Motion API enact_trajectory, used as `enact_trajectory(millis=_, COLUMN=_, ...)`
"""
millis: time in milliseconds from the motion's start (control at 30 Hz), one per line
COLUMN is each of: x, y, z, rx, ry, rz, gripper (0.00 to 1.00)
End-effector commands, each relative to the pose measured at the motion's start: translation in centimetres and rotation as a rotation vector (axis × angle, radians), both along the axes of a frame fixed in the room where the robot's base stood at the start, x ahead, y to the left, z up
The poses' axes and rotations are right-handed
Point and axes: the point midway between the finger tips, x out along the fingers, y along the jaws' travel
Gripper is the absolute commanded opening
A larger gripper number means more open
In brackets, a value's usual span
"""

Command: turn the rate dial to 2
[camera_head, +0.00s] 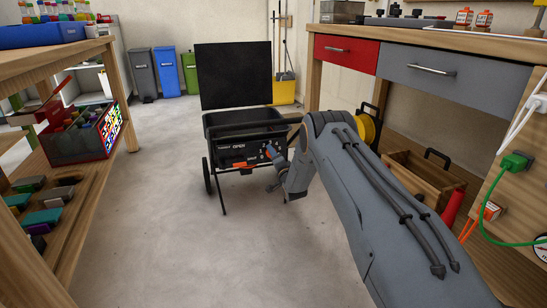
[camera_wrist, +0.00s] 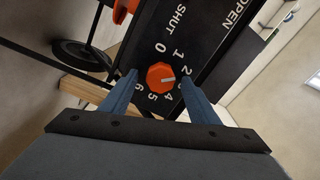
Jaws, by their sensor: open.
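The rate dial (camera_wrist: 160,76) is a small orange knob on a black panel (camera_wrist: 190,25) with white numerals around it. In the wrist view 0, 1, 2, 4, 5 and 6 are readable; the place between 2 and 4 is covered by my right finger. The dial's white mark points right, toward that covered place, past 2. My gripper (camera_wrist: 158,82) is open, with one blue finger on each side of the dial; I cannot tell whether they touch it. In the head view my gripper (camera_head: 273,168) is at the right side of the black machine's front panel (camera_head: 238,150).
The black machine has a raised lid (camera_head: 235,75), an orange part (camera_head: 240,165) below its panel and a wheel (camera_head: 207,176) at left. A workbench (camera_head: 440,38) stands at right with a wooden crate (camera_head: 400,170) under it. Shelves (camera_head: 95,170) stand at left. Open floor (camera_head: 165,220) lies between.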

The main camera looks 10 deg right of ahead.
Motion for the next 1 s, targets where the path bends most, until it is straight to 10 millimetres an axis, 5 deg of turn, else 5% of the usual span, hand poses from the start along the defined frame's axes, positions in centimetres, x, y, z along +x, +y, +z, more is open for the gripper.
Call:
enact_trajectory(millis=500, x=-6.9, y=-0.9, z=0.1, rx=0.0, ry=0.001, rz=0.0, gripper=0.55)
enact_trajectory(millis=1000, x=-7.4, y=-1.0, z=0.3, rx=-0.012, ry=0.01, rz=-0.002, gripper=0.55)
